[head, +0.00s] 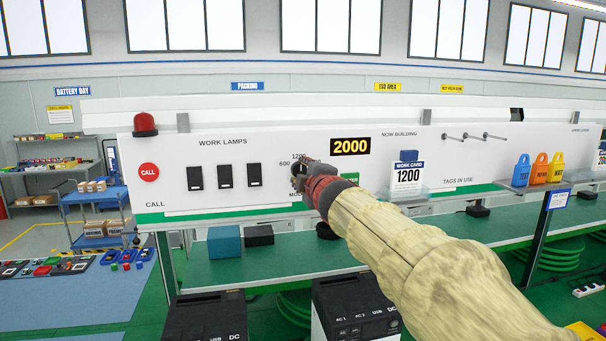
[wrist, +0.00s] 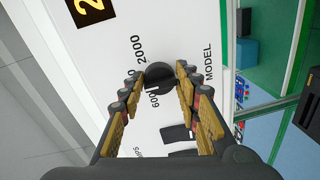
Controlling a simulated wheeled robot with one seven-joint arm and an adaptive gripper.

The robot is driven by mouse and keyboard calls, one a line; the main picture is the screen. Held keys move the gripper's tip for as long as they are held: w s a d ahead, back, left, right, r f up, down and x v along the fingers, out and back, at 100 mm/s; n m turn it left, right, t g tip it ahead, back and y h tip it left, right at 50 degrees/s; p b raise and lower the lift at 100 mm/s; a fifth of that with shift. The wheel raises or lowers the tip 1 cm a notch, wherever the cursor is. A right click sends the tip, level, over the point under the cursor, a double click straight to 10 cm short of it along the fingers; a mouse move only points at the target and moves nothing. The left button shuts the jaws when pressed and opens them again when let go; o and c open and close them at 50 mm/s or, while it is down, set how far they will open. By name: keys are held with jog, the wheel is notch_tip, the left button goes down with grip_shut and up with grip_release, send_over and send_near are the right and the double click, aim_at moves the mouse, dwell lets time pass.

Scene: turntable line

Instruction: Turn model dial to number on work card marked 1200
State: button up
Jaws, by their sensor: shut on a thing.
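The black model dial (wrist: 160,76) sits on the white panel, between my gripper's fingertips (wrist: 157,80) in the wrist view. My gripper is shut on it. Printed numbers 600 and 2000 show around the dial, another number is partly covered, and the word MODEL is at one side. I cannot tell clearly where the dial points. In the head view my gripper (head: 303,172) hides the dial. The lit display (head: 350,147) reads 2000 in yellow. The white work card (head: 408,176) reads 1200, to the right of my gripper.
Three black work lamp switches (head: 225,176) are left of the dial, with a red call button (head: 148,172) further left. Pegs (head: 470,135) and coloured tags (head: 540,170) are to the right. A green bench (head: 290,262) with a teal box (head: 224,242) lies below.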

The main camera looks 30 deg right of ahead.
jog(key=shift+r, duration=0.25)
jog(key=o, duration=1.1)
jog(key=shift+f, duration=0.15)
jog(key=shift+o, duration=0.2)
jog(key=f+v, duration=0.1)
jog(key=v, duration=1.1)
jog(key=shift+r, duration=0.45)
